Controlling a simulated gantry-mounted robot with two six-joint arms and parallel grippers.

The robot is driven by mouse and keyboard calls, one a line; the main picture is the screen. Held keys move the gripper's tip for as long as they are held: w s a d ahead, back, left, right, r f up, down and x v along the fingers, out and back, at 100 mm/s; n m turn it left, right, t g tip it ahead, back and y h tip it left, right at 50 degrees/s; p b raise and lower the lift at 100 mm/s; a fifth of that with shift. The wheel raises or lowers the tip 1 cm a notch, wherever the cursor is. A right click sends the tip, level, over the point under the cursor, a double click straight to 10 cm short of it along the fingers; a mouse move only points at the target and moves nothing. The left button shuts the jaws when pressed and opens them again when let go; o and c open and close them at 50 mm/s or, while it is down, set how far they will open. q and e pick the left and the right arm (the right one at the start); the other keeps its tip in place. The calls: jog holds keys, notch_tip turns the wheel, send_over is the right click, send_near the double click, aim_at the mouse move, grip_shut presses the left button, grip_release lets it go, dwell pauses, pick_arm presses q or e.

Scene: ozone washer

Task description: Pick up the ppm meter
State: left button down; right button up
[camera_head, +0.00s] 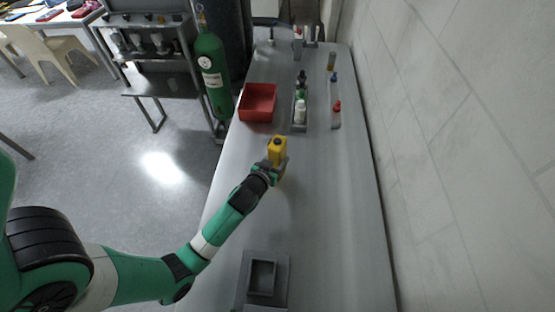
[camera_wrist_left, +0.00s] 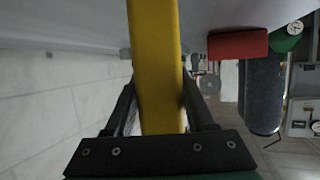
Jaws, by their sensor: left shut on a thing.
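The ppm meter (camera_head: 277,148) is a yellow, upright device with a dark spot near its top, over the middle of the grey table in the head view. My left gripper (camera_head: 272,168) is shut on it. In the left wrist view the yellow meter (camera_wrist_left: 155,70) runs between the two dark fingers of the left gripper (camera_wrist_left: 160,105). I cannot tell whether its lower end touches the table. My right gripper is in neither view.
A red bin (camera_head: 243,103) stands behind the meter. A rack of bottles (camera_head: 299,127) and a red-capped bottle (camera_head: 336,117) stand to its right. A grey holder (camera_head: 280,290) sits at the near end of the table (camera_head: 340,220). A green cylinder (camera_head: 212,70) stands beyond the left edge.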

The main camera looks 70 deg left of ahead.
pick_arm(q)
jog(key=shift+r, duration=0.1)
jog(key=r, duration=0.1)
jog(key=r+p, duration=0.1)
jog(key=r, duration=0.2)
jog(key=shift+s+d+p, duration=0.1)
jog(key=shift+s+p, duration=0.15)
jog(key=shift+p, duration=0.15)
jog(key=s+r, duration=0.1)
jog(key=s+d+r+p, duration=0.1)
jog(key=r, duration=0.1)
jog(key=s+r+p, duration=0.1)
jog(key=shift+s+d+r, duration=0.25)
jog(key=shift+d+r, duration=0.1)
jog(key=p, duration=0.2)
send_near(269, 149)
jog(key=shift+s+a+r, duration=0.25)
jog(key=shift+s+a, duration=0.1)
jog(key=shift+s, duration=0.25)
jog(key=shift+s+a+r, duration=0.25)
jog(key=shift+s+a, duration=0.1)
jog(key=shift+s, duration=0.3)
